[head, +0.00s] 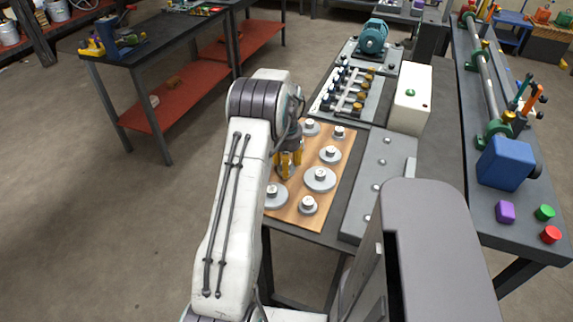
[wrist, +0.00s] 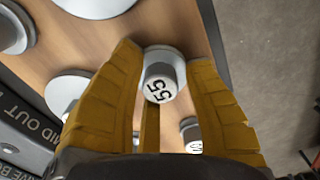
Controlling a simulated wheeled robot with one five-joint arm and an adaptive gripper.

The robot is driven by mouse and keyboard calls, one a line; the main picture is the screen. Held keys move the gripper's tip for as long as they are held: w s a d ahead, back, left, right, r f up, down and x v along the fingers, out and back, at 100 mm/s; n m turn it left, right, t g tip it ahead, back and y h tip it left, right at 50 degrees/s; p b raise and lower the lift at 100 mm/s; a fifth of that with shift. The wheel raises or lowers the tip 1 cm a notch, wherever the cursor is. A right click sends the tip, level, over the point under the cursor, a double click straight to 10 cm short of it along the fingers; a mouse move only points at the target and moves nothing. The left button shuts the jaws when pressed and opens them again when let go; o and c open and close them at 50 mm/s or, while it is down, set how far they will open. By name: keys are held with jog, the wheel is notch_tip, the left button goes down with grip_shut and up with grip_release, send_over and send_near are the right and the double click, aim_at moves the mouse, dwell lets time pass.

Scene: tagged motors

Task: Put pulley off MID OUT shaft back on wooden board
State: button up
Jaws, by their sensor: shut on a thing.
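My gripper (head: 288,158) is over the left part of the wooden board (head: 286,213) in the head view. In the wrist view my two yellow fingers (wrist: 163,65) are shut on a small grey pulley (wrist: 162,82) with a pale hub marked 55. The hub faces the camera. The pulley is above or on bare wood near the board's edge; I cannot tell whether it touches. In the head view the fingers mostly hide it. A dark plate with a label ending in "OUT" (wrist: 40,125) shows at the wrist view's lower left; no MID OUT shaft is clearly identifiable.
Several other grey pulleys, among them a large one (head: 320,179) and a small one (head: 308,205), lie close around on the board. A grey plate (head: 378,175) adjoins it on the right. A shaft assembly (head: 346,92) and a white box (head: 410,98) stand behind.

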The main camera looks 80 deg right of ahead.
jog(key=o, duration=1.1)
jog(key=shift+f, duration=0.1)
notch_tip(320, 180, up, 12)
jog(key=shift+r, duration=0.15)
